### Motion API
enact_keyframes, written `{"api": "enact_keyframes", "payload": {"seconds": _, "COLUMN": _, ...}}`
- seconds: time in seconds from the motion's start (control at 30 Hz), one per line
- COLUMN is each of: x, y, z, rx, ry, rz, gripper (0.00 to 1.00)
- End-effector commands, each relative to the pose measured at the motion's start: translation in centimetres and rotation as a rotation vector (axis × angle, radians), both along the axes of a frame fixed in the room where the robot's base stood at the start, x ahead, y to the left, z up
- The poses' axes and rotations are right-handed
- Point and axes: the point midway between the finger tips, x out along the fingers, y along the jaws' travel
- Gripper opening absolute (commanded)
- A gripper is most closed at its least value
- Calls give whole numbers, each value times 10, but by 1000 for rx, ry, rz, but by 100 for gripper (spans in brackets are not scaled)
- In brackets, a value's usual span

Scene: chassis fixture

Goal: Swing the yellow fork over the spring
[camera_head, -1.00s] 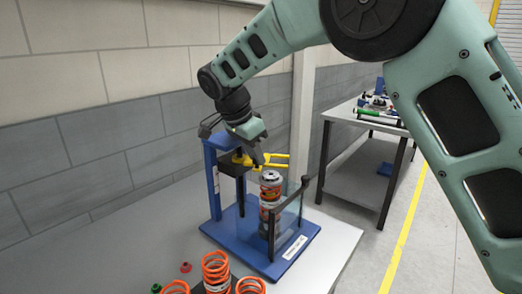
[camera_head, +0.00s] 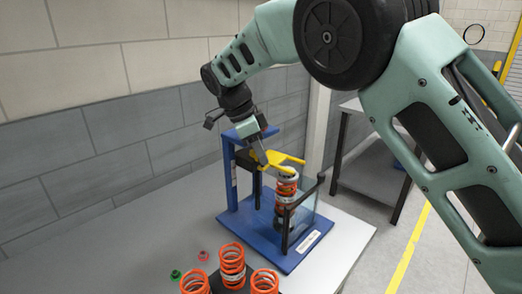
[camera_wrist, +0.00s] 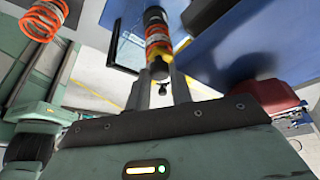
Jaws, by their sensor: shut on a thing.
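The yellow fork (camera_head: 266,158) is on the blue spring stand, with its prongs pointing right. The spring (camera_head: 287,189) stands upright on the blue base, orange-red with a grey top. In the head view the prongs overlap the spring's top; I cannot tell whether they touch it. My gripper (camera_head: 263,161) reaches down from above at the fork's left end and is shut on it, partly hiding it. In the wrist view my gripper's fingers (camera_wrist: 168,88) close around a dark knob-like end, with the spring (camera_wrist: 157,32) just beyond.
The blue stand (camera_head: 230,180) has an upright post on the left and a clear guard panel with a dark frame (camera_head: 286,228) in front of the spring. Several loose orange springs (camera_head: 232,262) stand at the table's front, near small red and green caps (camera_head: 176,274). A wall lies behind.

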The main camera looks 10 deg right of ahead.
Motion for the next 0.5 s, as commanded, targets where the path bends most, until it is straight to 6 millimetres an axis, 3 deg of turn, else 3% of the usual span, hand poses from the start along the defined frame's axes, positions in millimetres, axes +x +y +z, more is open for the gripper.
{"api": "enact_keyframes", "payload": {"seconds": 0.2, "x": 0, "y": 1, "z": 0, "rx": 2, "ry": -1, "rz": 1, "gripper": 0}}
{"api": "enact_keyframes", "payload": {"seconds": 0.23, "x": 0, "y": 1, "z": 0, "rx": 2, "ry": -1, "rz": 1, "gripper": 30}}
{"api": "enact_keyframes", "payload": {"seconds": 0.27, "x": 0, "y": 0, "z": 0, "rx": 2, "ry": -1, "rz": 1, "gripper": 39}}
{"api": "enact_keyframes", "payload": {"seconds": 0.3, "x": 0, "y": 0, "z": 0, "rx": 2, "ry": -1, "rz": 1, "gripper": 43}}
{"api": "enact_keyframes", "payload": {"seconds": 0.5, "x": 1, "y": 0, "z": 0, "rx": 2, "ry": -4, "rz": 3, "gripper": 43}}
